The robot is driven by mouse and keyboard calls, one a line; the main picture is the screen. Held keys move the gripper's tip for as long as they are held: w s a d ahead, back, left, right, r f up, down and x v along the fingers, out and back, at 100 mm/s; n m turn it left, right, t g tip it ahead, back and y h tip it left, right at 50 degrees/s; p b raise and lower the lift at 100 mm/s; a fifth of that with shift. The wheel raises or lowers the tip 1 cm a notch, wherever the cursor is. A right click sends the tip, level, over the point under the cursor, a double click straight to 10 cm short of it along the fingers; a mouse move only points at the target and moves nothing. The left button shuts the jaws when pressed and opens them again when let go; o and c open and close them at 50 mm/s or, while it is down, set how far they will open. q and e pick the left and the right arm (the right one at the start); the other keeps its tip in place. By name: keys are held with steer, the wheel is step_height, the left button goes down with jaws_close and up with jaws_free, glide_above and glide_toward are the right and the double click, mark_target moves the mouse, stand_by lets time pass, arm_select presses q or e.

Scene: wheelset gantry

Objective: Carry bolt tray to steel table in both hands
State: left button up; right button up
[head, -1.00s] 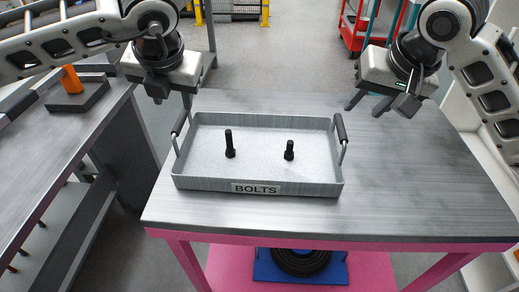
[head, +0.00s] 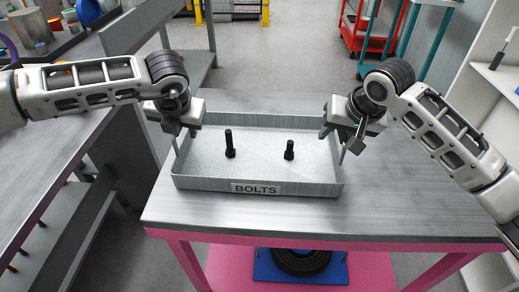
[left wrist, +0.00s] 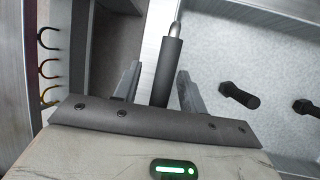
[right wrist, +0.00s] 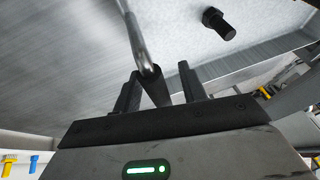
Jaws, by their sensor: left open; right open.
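The bolt tray (head: 258,160) is a shallow grey metal tray labelled BOLTS, flat on a grey metal tabletop with a pink frame. Two black bolts stand upright in it, a taller one (head: 229,145) and a shorter one (head: 289,151). My left gripper (head: 178,130) is open at the tray's left handle; in the left wrist view the dark handle grip (left wrist: 168,68) lies between its fingers. My right gripper (head: 347,138) is open at the right handle; in the right wrist view that handle (right wrist: 143,45) runs between its fingers. The handles are mostly hidden in the head view.
A long grey workbench (head: 75,100) stands on the left, with a gap of floor between it and this table. The tabletop right of the tray (head: 420,205) is clear. A red cart (head: 358,35) stands behind, and a white shelf (head: 490,80) at the right.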

arm_select(q)
jaws_close()
arm_select(e)
jaws_close()
arm_select(q)
steer(key=shift+r, duration=0.15)
arm_select(e)
steer(key=shift+r, duration=0.2)
